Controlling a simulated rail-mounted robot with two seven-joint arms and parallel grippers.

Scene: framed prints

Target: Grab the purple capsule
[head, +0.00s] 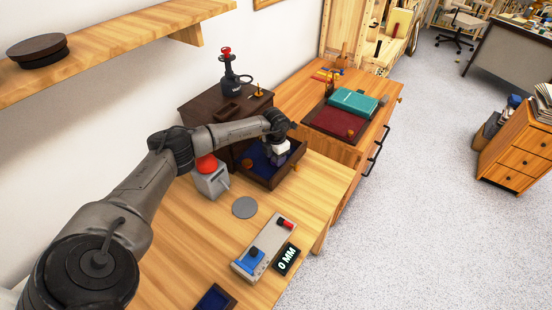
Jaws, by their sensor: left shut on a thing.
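My left gripper (279,160) reaches down into the right part of an open, blue-lined drawer (262,181). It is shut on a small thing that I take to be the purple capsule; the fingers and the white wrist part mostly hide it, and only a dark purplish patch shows. The drawer belongs to a dark brown cabinet (205,112) on the wooden bench. A small orange-brown round piece (247,163) lies in the drawer to the left of the gripper. My right gripper is not in view.
A grey box with a red dome (207,165) stands left of the drawer, under my left arm. A grey disc (245,207) and a slider device (263,250) lie on the bench. A black hand grinder (231,80) tops the cabinet. A teal book (353,102) lies beyond.

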